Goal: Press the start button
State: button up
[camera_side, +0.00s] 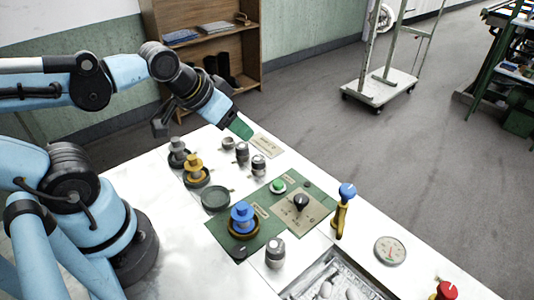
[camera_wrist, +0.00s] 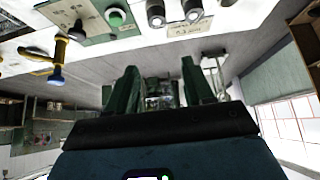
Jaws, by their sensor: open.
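The green start button (camera_side: 278,185) sits in a pale ring on the green panel (camera_side: 262,236), in the middle of the table. It also shows near the top of the wrist view (camera_wrist: 116,17). My gripper (camera_side: 200,126) is open above the far left end of the table, up and to the left of the button and apart from it. In the wrist view its two green fingers (camera_wrist: 159,72) stand wide apart with nothing between them. The button is not hidden in either view.
Near the button are a black knob (camera_side: 300,203), a blue knob (camera_side: 242,214), a blue-topped yellow lever (camera_side: 343,207) and small dark cylinders (camera_side: 258,165). A yellow knob (camera_side: 194,169) stands left. A gauge (camera_side: 390,250), red knob (camera_side: 446,290) and tray (camera_side: 300,290) lie toward the front.

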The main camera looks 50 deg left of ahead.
grip_shut()
dwell(1.5)
